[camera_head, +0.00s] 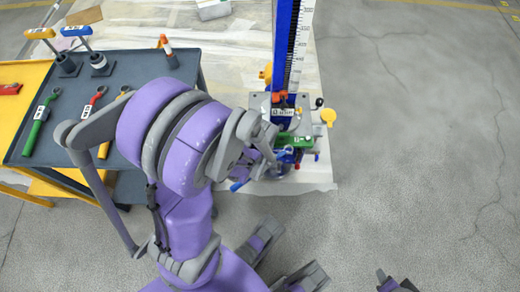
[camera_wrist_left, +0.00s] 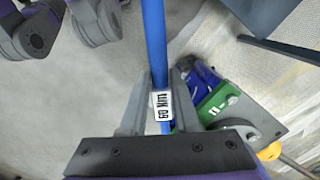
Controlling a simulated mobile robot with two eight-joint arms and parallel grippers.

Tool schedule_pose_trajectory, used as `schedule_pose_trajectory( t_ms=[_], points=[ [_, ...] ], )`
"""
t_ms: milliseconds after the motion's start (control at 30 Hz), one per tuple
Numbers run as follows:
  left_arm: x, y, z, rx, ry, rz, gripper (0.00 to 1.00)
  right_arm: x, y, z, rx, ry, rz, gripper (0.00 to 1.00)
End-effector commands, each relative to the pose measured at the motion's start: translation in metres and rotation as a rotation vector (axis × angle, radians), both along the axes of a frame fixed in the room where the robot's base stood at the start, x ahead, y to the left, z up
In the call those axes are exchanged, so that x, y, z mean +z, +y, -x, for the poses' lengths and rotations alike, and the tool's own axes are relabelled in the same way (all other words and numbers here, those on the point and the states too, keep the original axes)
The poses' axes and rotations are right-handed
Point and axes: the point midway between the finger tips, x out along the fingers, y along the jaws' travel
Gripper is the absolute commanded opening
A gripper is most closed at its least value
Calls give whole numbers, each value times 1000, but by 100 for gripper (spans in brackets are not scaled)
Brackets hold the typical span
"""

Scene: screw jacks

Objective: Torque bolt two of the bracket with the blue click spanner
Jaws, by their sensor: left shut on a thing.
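My left gripper (camera_wrist_left: 162,98) is shut on the blue click spanner (camera_wrist_left: 155,45), around its handle at a white label. The spanner's blue shaft runs up out of the left wrist view. In the head view a blue end of it (camera_head: 240,184) shows beside my left gripper (camera_head: 262,160), at the left of the jack's foot. A green part (camera_head: 288,144), probably of the bracket, is at the jack's foot; a green part also shows in the left wrist view (camera_wrist_left: 225,97), right of the fingers. Bolt two and the spanner's working end cannot be made out.
The jack's blue column (camera_head: 284,45) with a scale rises behind the bracket. A yellow knob (camera_head: 328,117) sticks out at its right. Floor at right is clear.

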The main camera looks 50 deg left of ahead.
Motion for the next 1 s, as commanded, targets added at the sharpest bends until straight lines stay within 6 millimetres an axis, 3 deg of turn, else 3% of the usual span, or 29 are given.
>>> schedule_pose_trajectory(
  t_ms=[600,1000],
  points=[
    [-23,-2,-112,2,0,0,0,-13,0,-1,0,4,0,50],
    [-23,-60,-122,415,1,1,0,-14,0,-1,0,5,0,50]
  ],
)
